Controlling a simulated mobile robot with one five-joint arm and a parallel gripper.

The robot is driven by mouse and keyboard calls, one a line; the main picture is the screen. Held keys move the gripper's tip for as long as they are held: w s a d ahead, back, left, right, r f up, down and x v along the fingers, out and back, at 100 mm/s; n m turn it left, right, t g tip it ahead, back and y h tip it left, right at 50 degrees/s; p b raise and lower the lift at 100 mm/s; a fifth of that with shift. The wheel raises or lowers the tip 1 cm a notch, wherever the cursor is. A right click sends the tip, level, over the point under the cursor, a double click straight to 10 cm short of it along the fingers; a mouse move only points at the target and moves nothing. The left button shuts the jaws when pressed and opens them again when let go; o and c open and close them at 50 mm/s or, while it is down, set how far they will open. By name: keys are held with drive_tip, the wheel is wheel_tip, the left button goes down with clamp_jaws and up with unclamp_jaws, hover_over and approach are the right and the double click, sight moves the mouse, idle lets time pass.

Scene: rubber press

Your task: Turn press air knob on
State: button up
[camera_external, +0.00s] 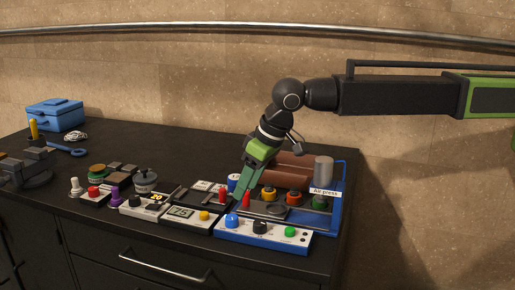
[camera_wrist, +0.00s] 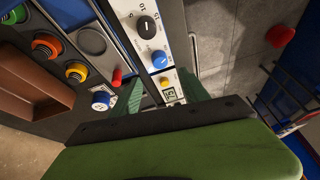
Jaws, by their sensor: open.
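The press labelled "Air press" (camera_external: 325,192) stands at the table's right end, with a blue frame and a grey cylinder. Its front panel (camera_external: 275,239) carries a blue knob (camera_external: 232,225), a black knob (camera_external: 260,227) and a green button (camera_external: 290,231). No readable label marks which is the air knob. In the wrist view the black dial knob (camera_wrist: 147,26) has numbers around it, and the blue knob (camera_wrist: 160,59) lies just beyond my fingertips. My gripper (camera_external: 240,192) is open and points down, above and behind the panel's left end. It also shows in the wrist view (camera_wrist: 160,75), with nothing between its fingers.
A red lever (camera_external: 246,200) stands close to my fingertips. A unit with a display and yellow button (camera_external: 204,216) sits left of the panel. Several orange, yellow and green round parts (camera_external: 294,198) and brown blocks (camera_external: 290,168) are behind. The table's front edge is close.

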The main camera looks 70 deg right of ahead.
drive_tip(key=p+v, duration=0.5)
drive_tip(key=v, duration=0.2)
drive_tip(key=shift+r, duration=0.35)
drive_tip(key=shift+s, duration=0.15)
drive_tip(key=n+y+b, duration=0.2)
drive_tip(key=n+b, duration=0.6)
drive_tip(key=b, duration=0.8)
approach(232, 216)
drive_tip(key=x, duration=0.9)
drive_tip(key=shift+a, duration=0.1)
drive_tip(key=shift+r, duration=0.1)
drive_tip(key=shift+s, duration=0.1)
clamp_jaws()
